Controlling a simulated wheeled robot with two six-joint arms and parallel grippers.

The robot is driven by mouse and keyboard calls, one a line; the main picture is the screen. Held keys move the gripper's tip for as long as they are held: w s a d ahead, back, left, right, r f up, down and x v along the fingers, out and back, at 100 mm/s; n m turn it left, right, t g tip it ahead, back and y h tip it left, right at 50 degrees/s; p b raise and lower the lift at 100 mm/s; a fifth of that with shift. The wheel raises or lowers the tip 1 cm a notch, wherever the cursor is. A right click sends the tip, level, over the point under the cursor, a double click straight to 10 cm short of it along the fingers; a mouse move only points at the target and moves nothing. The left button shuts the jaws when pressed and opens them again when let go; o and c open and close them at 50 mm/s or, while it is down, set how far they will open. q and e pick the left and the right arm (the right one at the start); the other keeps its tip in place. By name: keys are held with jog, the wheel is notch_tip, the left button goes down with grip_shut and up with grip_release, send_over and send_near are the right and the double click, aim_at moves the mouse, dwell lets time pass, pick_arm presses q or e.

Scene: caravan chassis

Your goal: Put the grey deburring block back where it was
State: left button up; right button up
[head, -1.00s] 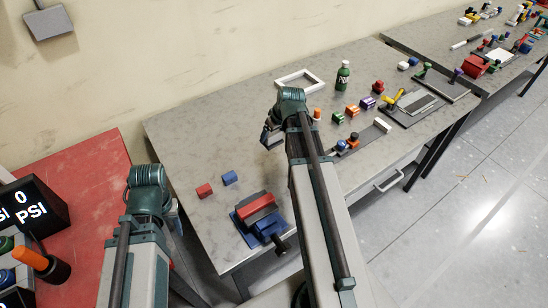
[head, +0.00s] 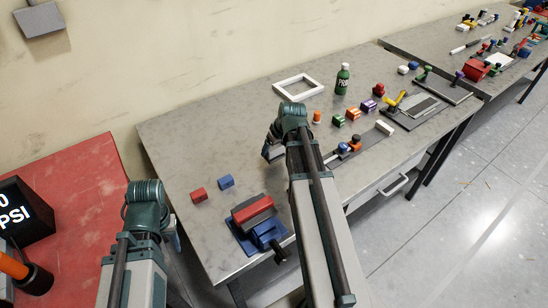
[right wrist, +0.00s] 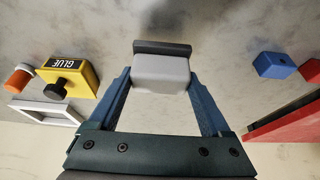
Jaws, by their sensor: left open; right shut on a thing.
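The grey deburring block (right wrist: 162,72), light grey with a dark strip along one edge, is held between the two blue fingers of my right gripper (right wrist: 163,85) in the right wrist view. In the head view my right gripper (head: 271,148) is over the grey bench (head: 215,145), left of the row of small parts. The block cannot be made out clearly there. Whether it touches the bench is unclear. My left gripper (head: 176,238) is open, at the gap between the red bench and the grey bench; its fingertips are mostly hidden by its own arm.
A blue and red vise (head: 256,224) stands near the bench's front left, with a red block (head: 198,195) and blue block (head: 226,181) behind. A white frame (head: 299,86) and green bottle (head: 342,78) stand at the back.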

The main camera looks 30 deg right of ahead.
aim_at(274, 155)
notch_tip(274, 155, down, 4)
jog(key=b, duration=0.3)
jog(key=shift+r, duration=0.25)
jog(key=o, duration=1)
jog(key=p+v, duration=1.1)
jog(key=v, duration=0.1)
